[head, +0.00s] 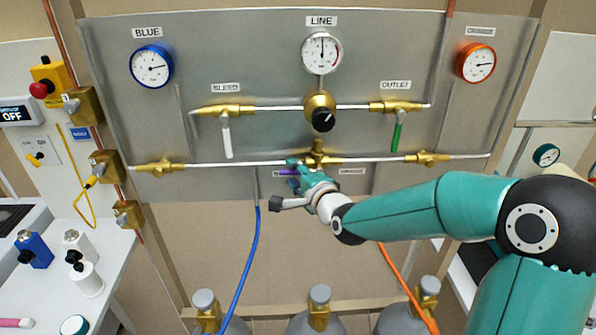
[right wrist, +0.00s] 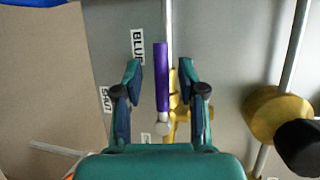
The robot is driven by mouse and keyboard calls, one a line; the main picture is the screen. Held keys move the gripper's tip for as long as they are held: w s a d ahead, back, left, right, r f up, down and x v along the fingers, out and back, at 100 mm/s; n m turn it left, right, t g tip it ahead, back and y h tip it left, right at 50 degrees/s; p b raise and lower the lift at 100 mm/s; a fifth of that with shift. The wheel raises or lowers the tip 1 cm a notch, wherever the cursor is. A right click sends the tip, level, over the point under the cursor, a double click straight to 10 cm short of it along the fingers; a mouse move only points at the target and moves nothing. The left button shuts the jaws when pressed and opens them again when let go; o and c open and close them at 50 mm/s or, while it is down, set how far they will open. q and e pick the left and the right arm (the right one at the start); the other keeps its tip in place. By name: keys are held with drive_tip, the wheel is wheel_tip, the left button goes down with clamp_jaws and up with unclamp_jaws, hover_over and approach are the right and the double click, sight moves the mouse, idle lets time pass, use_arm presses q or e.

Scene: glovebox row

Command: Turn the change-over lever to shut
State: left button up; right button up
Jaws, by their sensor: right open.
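The change-over lever has a purple handle (head: 288,173) on a brass valve (head: 317,155) low in the middle of the panel. In the head view it points left, partly hidden by my right gripper (head: 295,176). In the right wrist view the purple handle (right wrist: 161,76) lies between the two fingers of the open right gripper (right wrist: 160,72), with a gap on each side. The handle points along the BLUE label (right wrist: 138,47); the SHUT label (right wrist: 104,100) is off to one side, beyond a finger. My left gripper is not in view.
Above the valve is a black regulator knob (head: 323,120), with a white bleed handle (head: 227,138) and a green outlet handle (head: 397,137) either side. A blue hose (head: 250,250) and an orange hose (head: 403,280) hang below. Gas cylinders (head: 320,322) stand underneath.

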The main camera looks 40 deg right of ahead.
clamp_jaws()
